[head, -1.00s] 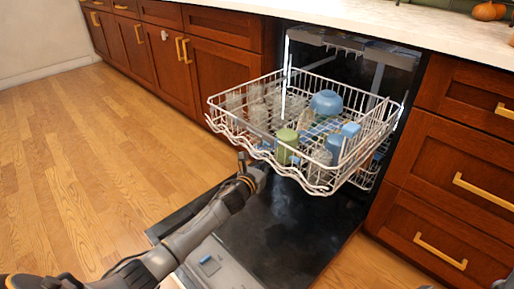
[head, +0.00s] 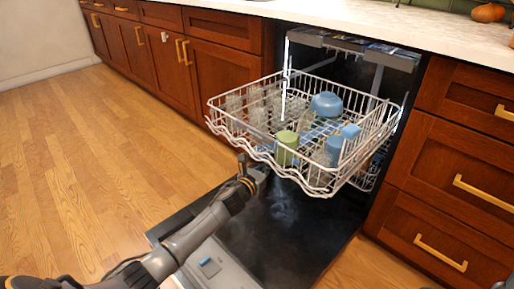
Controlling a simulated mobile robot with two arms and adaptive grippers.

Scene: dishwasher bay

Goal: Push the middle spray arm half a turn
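The dishwasher's upper rack (head: 228,121) is pulled out over the open door and holds cups, glasses and a bowl. I cannot make out the middle spray arm; the rack and its dishes cover the area beneath. My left gripper (head: 243,160) is at the front left of the rack, just below its front rim. Its fingers are small and dark here, so I cannot tell whether they are open or shut, or whether they touch the rack. My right gripper is not in view.
The open dishwasher door (head: 283,232) lies flat below the rack. A blue bowl (head: 326,104), a green cup (head: 286,147) and blue cups (head: 335,147) stand in the rack. Drawers (head: 444,187) flank the right side. The wood floor (head: 90,180) on the left is clear.

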